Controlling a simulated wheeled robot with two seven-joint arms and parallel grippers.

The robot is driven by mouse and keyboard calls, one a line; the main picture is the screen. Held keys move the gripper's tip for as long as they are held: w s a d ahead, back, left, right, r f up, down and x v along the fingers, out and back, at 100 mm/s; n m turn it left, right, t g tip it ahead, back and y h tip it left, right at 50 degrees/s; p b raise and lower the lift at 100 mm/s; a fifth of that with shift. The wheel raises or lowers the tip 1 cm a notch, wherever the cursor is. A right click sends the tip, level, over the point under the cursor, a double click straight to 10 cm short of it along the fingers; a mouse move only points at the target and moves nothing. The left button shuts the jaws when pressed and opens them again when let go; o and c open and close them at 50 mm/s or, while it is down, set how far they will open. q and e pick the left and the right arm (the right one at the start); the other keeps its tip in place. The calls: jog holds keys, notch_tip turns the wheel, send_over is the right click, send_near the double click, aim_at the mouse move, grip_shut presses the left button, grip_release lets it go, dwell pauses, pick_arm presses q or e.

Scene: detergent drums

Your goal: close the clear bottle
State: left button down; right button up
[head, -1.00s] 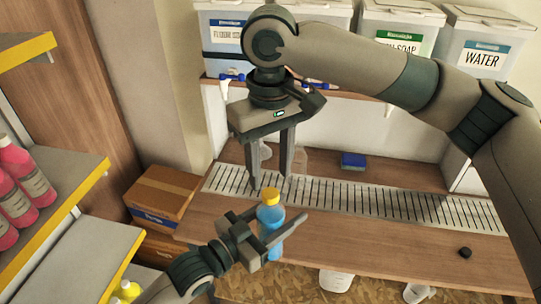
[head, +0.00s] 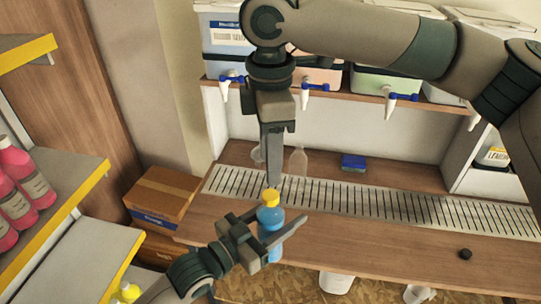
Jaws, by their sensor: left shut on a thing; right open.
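A bottle of blue liquid (head: 269,220) with a yellow cap (head: 270,197) on its neck stands near upright in my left gripper (head: 283,232), which is shut on its body in front of the counter edge. Whether the cap is tight cannot be told. My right gripper (head: 275,184) points down from above, its fingers seen edge-on, open, with the tips just above and behind the cap; contact cannot be told. A clear, empty-looking bottle (head: 298,162) stands at the back of the counter.
A slotted metal drain strip (head: 400,203) runs along the wooden counter (head: 380,235). A small dark round piece (head: 465,254) lies at right and a blue sponge-like block (head: 353,161) at the back. Drums with taps (head: 388,82) stand on the shelf above. A cardboard box (head: 160,195) is at left.

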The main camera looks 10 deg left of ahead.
aim_at(271, 194)
jog(key=shift+f, duration=0.1)
dwell(0.4)
jog(key=shift+f, duration=3.9)
grip_shut()
jog(key=shift+o, duration=0.6)
grip_release()
jog(key=shift+r, duration=0.15)
notch_tip(271, 194, up, 12)
